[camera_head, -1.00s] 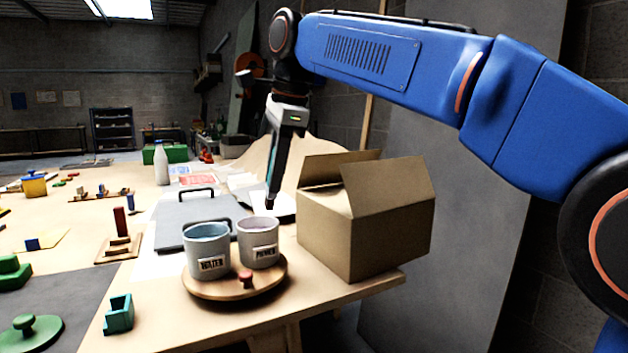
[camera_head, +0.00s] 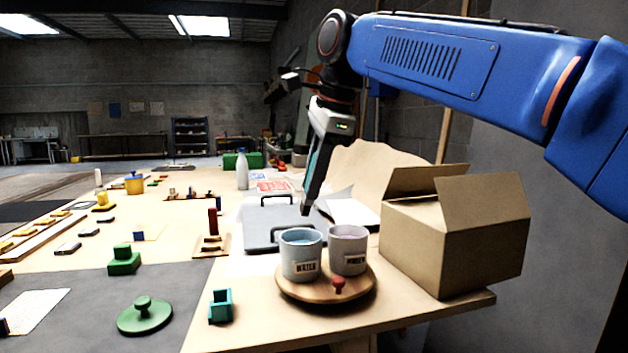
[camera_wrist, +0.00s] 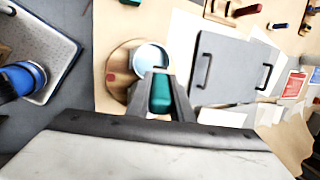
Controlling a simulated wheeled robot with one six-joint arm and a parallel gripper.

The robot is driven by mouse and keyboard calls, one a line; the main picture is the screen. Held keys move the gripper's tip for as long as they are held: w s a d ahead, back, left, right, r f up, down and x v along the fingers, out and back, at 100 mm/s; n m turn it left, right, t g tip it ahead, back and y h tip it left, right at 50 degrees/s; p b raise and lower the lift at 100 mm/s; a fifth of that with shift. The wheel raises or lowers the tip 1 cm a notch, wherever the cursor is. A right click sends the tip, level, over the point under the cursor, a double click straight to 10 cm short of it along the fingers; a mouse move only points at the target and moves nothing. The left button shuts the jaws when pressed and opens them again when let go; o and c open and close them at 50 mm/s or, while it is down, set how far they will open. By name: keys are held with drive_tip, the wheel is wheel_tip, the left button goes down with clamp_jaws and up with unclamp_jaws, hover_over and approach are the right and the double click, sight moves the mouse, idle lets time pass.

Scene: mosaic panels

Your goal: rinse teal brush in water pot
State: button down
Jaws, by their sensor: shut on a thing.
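My gripper (camera_head: 307,209) points down and shows just behind and above the water pot (camera_head: 301,257) in the head view. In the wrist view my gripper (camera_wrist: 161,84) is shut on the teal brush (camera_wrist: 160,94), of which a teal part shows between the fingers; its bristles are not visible. The grey water pot has a WATER label and pale blue inside. It also shows in the wrist view (camera_wrist: 151,57), just beyond the fingertips. The brush appears outside the pot, but its height above the rim is hard to tell.
A second grey pot (camera_head: 348,252) stands close right of the water pot on a round wooden tray (camera_head: 318,292) with a red knob (camera_head: 338,285). An open cardboard box (camera_head: 445,245) stands to the right. A grey handled board (camera_head: 265,226) lies behind. A teal block (camera_head: 220,306) sits front left.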

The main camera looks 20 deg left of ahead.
sight(309, 206)
drive_tip(key=shift+s+a+f, duration=0.1)
drive_tip(key=shift+s+a, duration=0.15)
drive_tip(key=shift+a, duration=0.15)
drive_tip(key=shift+f, duration=2.9)
drive_tip(key=shift+f, duration=0.6)
drive_tip(key=shift+r, duration=3.6)
